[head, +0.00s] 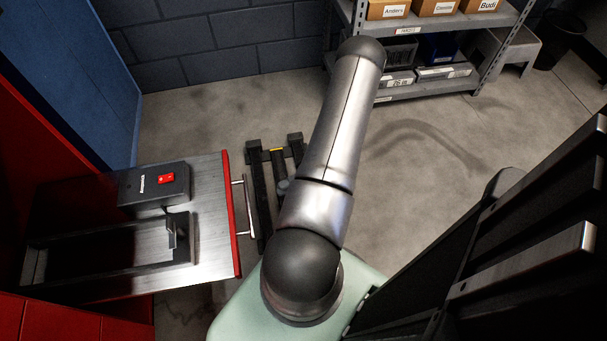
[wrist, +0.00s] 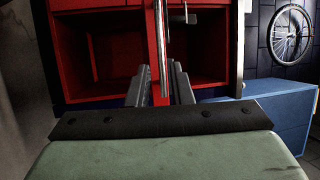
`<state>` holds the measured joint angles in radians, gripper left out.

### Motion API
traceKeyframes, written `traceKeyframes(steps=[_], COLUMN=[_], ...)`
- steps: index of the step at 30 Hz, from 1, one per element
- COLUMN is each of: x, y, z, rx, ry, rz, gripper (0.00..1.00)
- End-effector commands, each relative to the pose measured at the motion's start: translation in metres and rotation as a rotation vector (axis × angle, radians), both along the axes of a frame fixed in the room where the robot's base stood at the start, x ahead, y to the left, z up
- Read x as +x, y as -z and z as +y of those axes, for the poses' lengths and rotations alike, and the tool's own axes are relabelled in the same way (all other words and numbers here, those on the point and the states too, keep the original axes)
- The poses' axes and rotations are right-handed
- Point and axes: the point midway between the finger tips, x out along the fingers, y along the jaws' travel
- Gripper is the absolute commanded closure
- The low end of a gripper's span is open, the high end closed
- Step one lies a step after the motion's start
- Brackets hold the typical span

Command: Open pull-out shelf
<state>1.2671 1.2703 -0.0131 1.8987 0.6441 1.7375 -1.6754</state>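The pull-out shelf (head: 212,175) is at the left in the head view, with a bare metal top and a red front edge. It stands out from the red cabinet. Its metal bar handle (head: 249,208) runs along that front; in the wrist view the handle (wrist: 160,45) looks like an upright bar. My gripper (wrist: 163,80) shows in the wrist view with its two grey fingers apart, on either side of the handle's line. I cannot tell whether they touch it.
A black box with a red switch (head: 145,187) and a metal bracket (head: 178,237) are on the shelf. A blue panel (head: 75,60) is behind it. A grey rack (head: 430,88) with bins stands at the back. Floor between is mostly clear.

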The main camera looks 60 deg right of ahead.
Motion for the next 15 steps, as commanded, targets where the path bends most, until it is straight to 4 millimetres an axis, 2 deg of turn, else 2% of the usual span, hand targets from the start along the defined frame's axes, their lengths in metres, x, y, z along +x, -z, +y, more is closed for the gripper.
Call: traceKeyframes(steps=[1, 6, 15], x=[-0.004, -0.013, -0.018], y=[0.002, 0.007, 0.010], z=[-0.011, -0.037, -0.052], rx=[-0.002, -0.001, 0.000], ry=[0.002, 0.001, 0.000], rz=[-0.001, 0.000, 0.000], gripper=[0.80, 0.80, 0.80])
